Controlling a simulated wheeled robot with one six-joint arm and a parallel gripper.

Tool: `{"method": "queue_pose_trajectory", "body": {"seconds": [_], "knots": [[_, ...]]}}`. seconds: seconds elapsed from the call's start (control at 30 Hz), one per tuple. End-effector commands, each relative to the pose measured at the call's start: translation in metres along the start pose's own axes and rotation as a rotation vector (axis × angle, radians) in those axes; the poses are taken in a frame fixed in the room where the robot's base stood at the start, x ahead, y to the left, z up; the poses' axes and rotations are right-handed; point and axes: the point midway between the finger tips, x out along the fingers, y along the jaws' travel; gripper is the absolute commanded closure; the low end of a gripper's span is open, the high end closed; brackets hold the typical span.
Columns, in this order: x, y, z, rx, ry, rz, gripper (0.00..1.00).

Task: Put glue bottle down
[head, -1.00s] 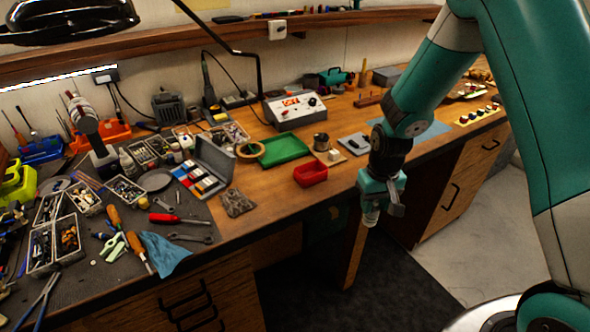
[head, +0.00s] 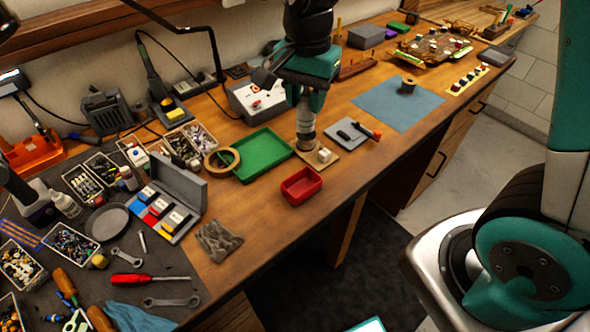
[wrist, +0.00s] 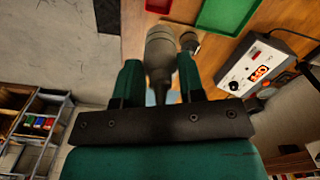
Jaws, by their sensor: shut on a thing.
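My gripper (head: 306,98) is above the bench, pointing down, and shut on the glue bottle (head: 305,118), a pale, grey-looking cylinder. In the wrist view the bottle (wrist: 160,52) shows between the two fingers. The bottle's lower end is over or in front of the small wooden board (head: 322,166), just left of a white cube (head: 324,155). I cannot tell whether the bottle touches anything below it. The small metal cup by the cube is hidden or merges with the bottle's lower part in the head view.
A green tray (head: 263,154) is close on the left, a red bin (head: 301,186) in front. A grey plate (head: 352,132) with a red-ended tool lies right. The control box (head: 252,98) stands behind. A blue mat (head: 398,103) is mostly bare, with a spool (head: 408,86).

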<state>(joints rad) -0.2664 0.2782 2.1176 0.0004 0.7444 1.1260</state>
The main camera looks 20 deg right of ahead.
Motion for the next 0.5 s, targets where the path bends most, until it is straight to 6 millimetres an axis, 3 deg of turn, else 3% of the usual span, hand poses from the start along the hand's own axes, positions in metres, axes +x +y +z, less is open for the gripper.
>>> {"method": "queue_pose_trajectory", "body": {"seconds": [0.13, 0.5], "knots": [[0.026, 0.001, 0.004, 0.009, -0.005, 0.011, 0.87], [0.128, 0.001, 0.003, 0.008, -0.004, 0.009, 0.87]]}}
